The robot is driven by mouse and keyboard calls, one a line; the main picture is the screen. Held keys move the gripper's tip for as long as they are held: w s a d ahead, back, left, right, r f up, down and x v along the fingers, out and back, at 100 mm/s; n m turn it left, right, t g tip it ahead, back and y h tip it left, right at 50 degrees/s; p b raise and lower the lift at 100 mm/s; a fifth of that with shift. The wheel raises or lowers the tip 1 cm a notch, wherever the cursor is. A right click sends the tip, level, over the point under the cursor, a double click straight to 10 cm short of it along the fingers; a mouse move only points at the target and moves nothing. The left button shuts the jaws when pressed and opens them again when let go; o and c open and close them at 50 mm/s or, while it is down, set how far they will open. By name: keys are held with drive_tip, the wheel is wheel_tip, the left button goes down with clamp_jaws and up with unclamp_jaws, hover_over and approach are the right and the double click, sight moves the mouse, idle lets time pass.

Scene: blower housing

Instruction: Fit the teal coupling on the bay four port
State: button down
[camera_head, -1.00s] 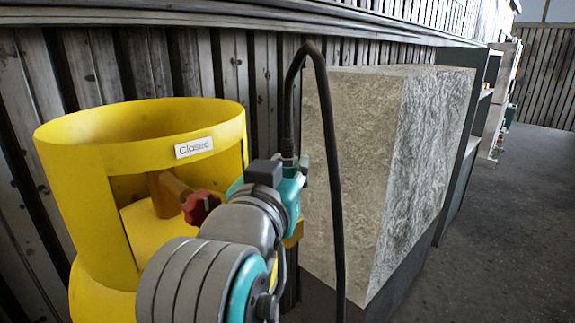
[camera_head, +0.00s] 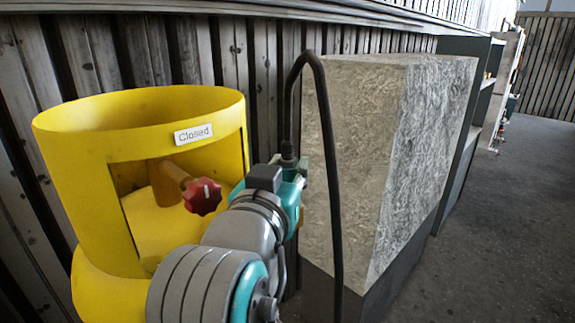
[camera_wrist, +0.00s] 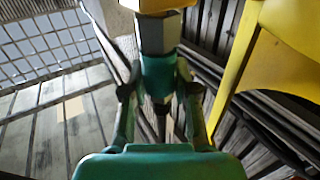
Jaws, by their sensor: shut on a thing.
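The teal coupling (camera_wrist: 158,76) stands between my gripper's fingers in the wrist view. My gripper (camera_wrist: 157,92) is shut on it. A pale grey metal piece (camera_wrist: 158,34) lies in line just beyond the coupling, with a yellow part (camera_wrist: 155,5) beyond that at the top edge. I cannot tell whether the coupling touches the metal piece or is joined to it. No bay number or port label is readable.
A yellow cylinder housing (camera_head: 90,190) with a "Closed" label (camera_head: 193,134) and a red knob (camera_head: 203,196) stands left of my arm. A black hose (camera_head: 329,150) arches in front of a stone block (camera_head: 355,130). Shelving (camera_head: 470,120) and open floor (camera_head: 500,230) lie right.

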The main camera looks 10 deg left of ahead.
drive_tip(key=shift+f, duration=0.1)
drive_tip(key=c, duration=0.8)
unclamp_jaws()
drive_tip(key=s+a, duration=0.1)
drive_tip(key=s, duration=1.1)
drive_tip(key=shift+a, duration=0.3)
